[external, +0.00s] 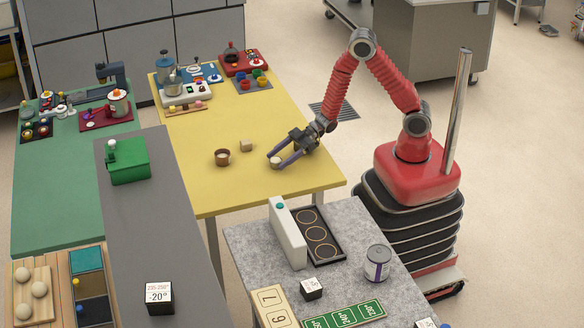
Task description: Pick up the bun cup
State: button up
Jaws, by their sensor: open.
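A small brown round cup (222,158) with a darker inside stands upright on the yellow table, left of my gripper; it looks like the bun cup, though I cannot be sure. My gripper (273,161) reaches down and left over the table, its two dark fingers apart. A small pale, rounded thing (276,162) sits between or just beside the fingertips, partly hidden by them. I cannot tell whether the fingers touch it.
The yellow table (200,195) is clear around these things. Small appliances (185,88) and coloured pots (253,80) crowd its far end. A grey counter (165,215) with a green box (128,163) is at left. A speckled grey table (345,215) stands in front.

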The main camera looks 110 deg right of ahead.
jog(key=shift+x, duration=0.8)
jog(key=shift+c, duration=0.5)
jog(key=c, duration=1)
